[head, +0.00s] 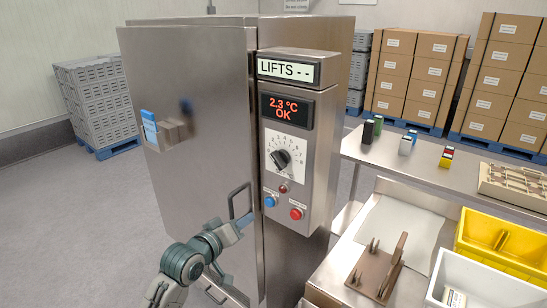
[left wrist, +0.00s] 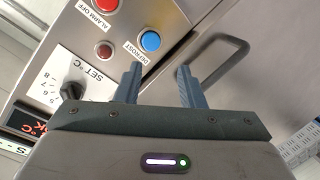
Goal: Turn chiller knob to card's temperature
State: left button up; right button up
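The chiller knob (head: 281,158) is a black dial on a white scale plate on the steel chiller's control box. Its pointer angles to the lower left, but the setting is too small to read. In the left wrist view the knob (left wrist: 72,90) sits left of my fingers, beside "SET °C". The red display (head: 287,110) reads 2.3 °C OK. My left gripper (left wrist: 160,84) is open and empty, near the door handle (left wrist: 222,62) and the blue defrost button (left wrist: 149,41). A small printed card (head: 454,298) lies in a white bin; its text is unreadable. My right gripper is out of view.
A display (head: 284,70) above reads "LIFTS - -". A red button (head: 296,213) and a blue button (head: 270,201) sit below the knob. The steel door (head: 190,200) is left of the panel.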

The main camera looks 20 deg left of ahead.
aim_at(276, 163)
pick_arm(q)
jog(key=s+d+r+t+h+p, duration=0.1)
jog(key=s+d+r, duration=0.1)
jog(key=r, duration=0.6)
jog(key=s+d+r+t+h+p, duration=0.1)
jog(key=s+r+h, duration=0.1)
jog(key=r, duration=0.5)
jog(key=shift+m, duration=0.3)
jog(key=p+x, duration=0.3)
jog(key=x, duration=0.7)
jog(key=shift+w+f, duration=0.15)
jog(key=shift+w+d+f+p, duration=0.1)
jog(key=shift+w+p, duration=0.2)
jog(key=shift+w, duration=0.05)
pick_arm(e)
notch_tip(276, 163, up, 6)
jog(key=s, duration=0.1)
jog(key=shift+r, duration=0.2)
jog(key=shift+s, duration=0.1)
pick_arm(q)
grip_shut()
